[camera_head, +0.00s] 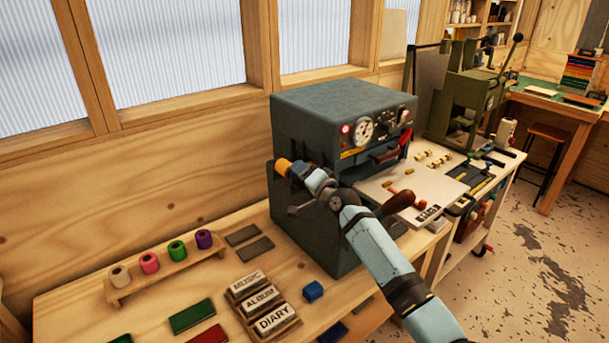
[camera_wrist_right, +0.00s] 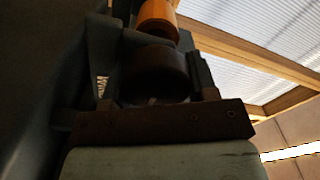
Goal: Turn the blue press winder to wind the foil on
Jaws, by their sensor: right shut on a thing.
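The blue-grey press (camera_head: 330,105) stands on the wooden bench in the middle of the head view. A gold-orange foil roll (camera_head: 283,164) sticks out at its left side; it also shows at the top of the right wrist view (camera_wrist_right: 158,14). My right gripper (camera_head: 299,172) is beside that roll at the press's left side. In the right wrist view, a dark round knob (camera_wrist_right: 154,72), seemingly the winder, sits between the fingers, just below the roll. The gripper is shut on it. My wrist hides most of the winder in the head view. My left gripper is out of view.
A rack (camera_head: 165,262) with several coloured foil rolls stands on the bench to the left. Type blocks (camera_head: 262,302) and a small blue block (camera_head: 313,291) lie in front. A green press (camera_head: 468,105) stands further right.

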